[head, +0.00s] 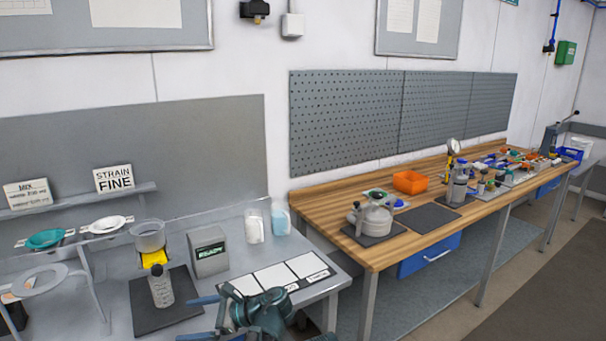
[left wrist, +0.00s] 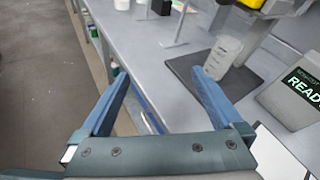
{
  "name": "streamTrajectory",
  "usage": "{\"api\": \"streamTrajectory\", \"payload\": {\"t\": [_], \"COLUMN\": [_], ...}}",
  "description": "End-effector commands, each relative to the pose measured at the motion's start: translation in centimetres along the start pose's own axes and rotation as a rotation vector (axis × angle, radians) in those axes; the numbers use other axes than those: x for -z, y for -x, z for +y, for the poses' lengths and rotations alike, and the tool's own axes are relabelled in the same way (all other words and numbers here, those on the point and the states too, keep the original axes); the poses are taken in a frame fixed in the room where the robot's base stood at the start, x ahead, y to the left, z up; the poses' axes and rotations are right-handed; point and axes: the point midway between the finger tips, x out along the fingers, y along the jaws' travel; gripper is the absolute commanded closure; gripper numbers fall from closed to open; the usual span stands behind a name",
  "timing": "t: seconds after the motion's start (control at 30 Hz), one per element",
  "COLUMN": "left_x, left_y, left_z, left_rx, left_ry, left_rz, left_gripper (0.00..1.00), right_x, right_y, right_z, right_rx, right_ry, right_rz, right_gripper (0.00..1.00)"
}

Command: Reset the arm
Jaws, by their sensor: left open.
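My left gripper (head: 184,320) is low in the head view, over the front edge of the grey bench. Its two blue fingers point left and are spread, with nothing between them. In the left wrist view the open fingers (left wrist: 160,75) reach toward the bench edge, the right one near a clear beaker (left wrist: 222,58) on a dark mat (left wrist: 190,70). I cannot tell whether it touches. In the head view the beaker (head: 161,290) stands under a yellow part and a clear cup (head: 148,236). My right gripper is in neither view.
A grey READY box (head: 208,252) stands right of the beaker, beside white panels (head: 275,279) and two tubs. The wooden bench (head: 335,208) at right holds a metal pot (head: 374,216) and an orange bin (head: 409,182).

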Motion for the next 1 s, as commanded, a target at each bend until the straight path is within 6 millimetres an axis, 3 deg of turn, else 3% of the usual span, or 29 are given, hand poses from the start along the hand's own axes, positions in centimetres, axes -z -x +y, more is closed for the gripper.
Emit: {"api": "streamTrajectory", "payload": {"t": [0.2, 0.37, 0.6, 0.9, 1.0], "left_x": [4.1, 8.6, 12.8, 14.8, 15.2], "left_y": [-1.9, -1.9, 0.8, 4.3, 5.9], "left_z": [3.6, 7.2, 10.3, 11.9, 12.2], "left_rx": [-0.114, -0.32, -0.659, -1.013, -1.065], "left_ry": [0.25, 0.557, 0.917, 1.187, 1.205], "left_rz": [0.24, 0.486, 0.711, 0.828, 0.844], "left_gripper": [0.0, 0.0, 0.0, 0.0, 0.0], "right_x": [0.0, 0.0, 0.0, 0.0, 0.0], "right_y": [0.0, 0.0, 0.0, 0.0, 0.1], "right_z": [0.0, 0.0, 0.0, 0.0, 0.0], "right_rx": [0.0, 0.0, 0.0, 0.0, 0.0], "right_ry": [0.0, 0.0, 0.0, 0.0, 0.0], "right_rz": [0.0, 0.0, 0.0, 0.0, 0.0], "right_gripper": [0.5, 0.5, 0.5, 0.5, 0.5]}}
